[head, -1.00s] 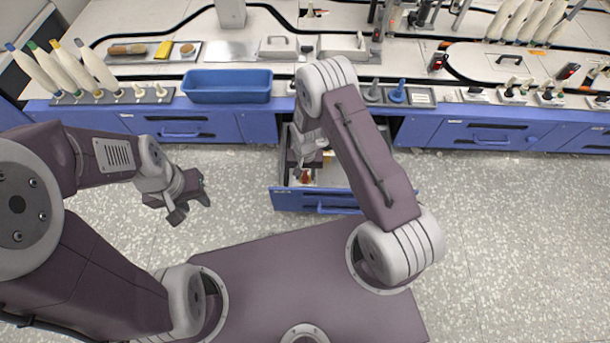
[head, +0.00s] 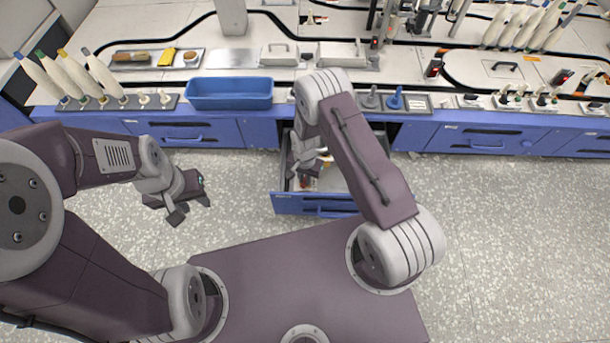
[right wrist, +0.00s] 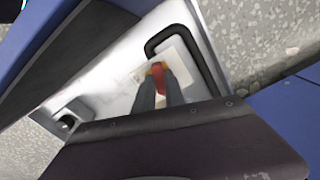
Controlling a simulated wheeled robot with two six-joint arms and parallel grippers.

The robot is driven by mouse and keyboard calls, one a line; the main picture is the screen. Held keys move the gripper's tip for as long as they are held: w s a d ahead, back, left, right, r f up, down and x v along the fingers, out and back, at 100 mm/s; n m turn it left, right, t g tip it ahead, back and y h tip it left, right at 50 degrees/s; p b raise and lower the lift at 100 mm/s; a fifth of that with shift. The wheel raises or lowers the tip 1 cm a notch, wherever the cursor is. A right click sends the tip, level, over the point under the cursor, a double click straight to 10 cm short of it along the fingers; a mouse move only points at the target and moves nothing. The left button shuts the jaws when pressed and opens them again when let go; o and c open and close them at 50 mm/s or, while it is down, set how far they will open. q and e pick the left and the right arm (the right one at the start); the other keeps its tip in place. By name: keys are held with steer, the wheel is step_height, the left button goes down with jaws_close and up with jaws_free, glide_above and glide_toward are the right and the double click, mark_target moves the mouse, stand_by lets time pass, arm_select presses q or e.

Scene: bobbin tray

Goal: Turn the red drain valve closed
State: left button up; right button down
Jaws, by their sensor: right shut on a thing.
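The red drain valve (right wrist: 158,70) shows in the right wrist view between my fingertips, on a pale plate inside the open drawer (head: 318,205). My right gripper (right wrist: 158,84) is shut on it, and the fingers cover much of the valve. In the head view my right gripper (head: 305,178) reaches down into the drawer, and only a small red spot shows by its tip. I cannot tell the valve's exact angle. My left gripper (head: 190,212) hangs over the floor to the left of the drawer, with its fingers apart and nothing between them.
A black bent handle or pipe (right wrist: 190,38) stands close by the valve in the right wrist view. A small metal fitting (right wrist: 68,122) lies to its left. The blue bin (head: 228,94) and bobbin racks stand on the counter. The floor around the drawer is clear.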

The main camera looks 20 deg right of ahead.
steer(key=m+p, duration=0.2)
steer(key=m, duration=0.1)
steer(key=shift+r+m, duration=0.15)
steer(key=shift+m, duration=0.25)
steer(key=m+p, duration=0.1)
steer(key=m, duration=0.1)
steer(key=shift+m, duration=0.4)
steer(key=m+p, duration=0.1)
steer(key=m, duration=0.2)
steer(key=shift+m+p, duration=0.6)
steer(key=shift+m, duration=1.5)
steer(key=c, duration=1.4)
jaws_free()
